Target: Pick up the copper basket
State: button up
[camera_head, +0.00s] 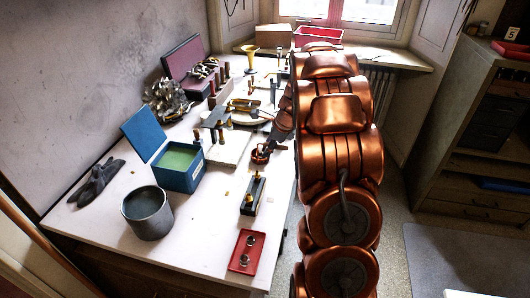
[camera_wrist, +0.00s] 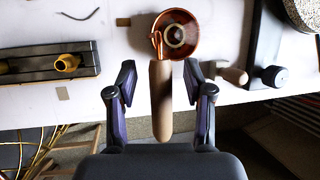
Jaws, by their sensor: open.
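The copper basket (camera_wrist: 190,22) is a small round copper bowl with a ring-like part inside, seen from above in the wrist view. A wooden handle (camera_wrist: 161,100) extends from it over the table edge. My gripper (camera_wrist: 159,78) is open, with one finger on each side of the handle and a visible gap on both sides. In the head view the basket (camera_head: 261,154) sits near the right edge of the white table, close to the end of my arm. My arm hides part of that area there.
A black block with brass fittings (camera_head: 253,195) lies nearer on the table, also left in the wrist view (camera_wrist: 35,66). A red tray (camera_head: 247,251), a grey pot (camera_head: 147,212) and a blue box (camera_head: 180,166) stand farther left or nearer. A dark stand (camera_wrist: 262,50) is at right.

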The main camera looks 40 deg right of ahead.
jog(key=shift+f, duration=0.1)
grip_shut()
dwell(0.4)
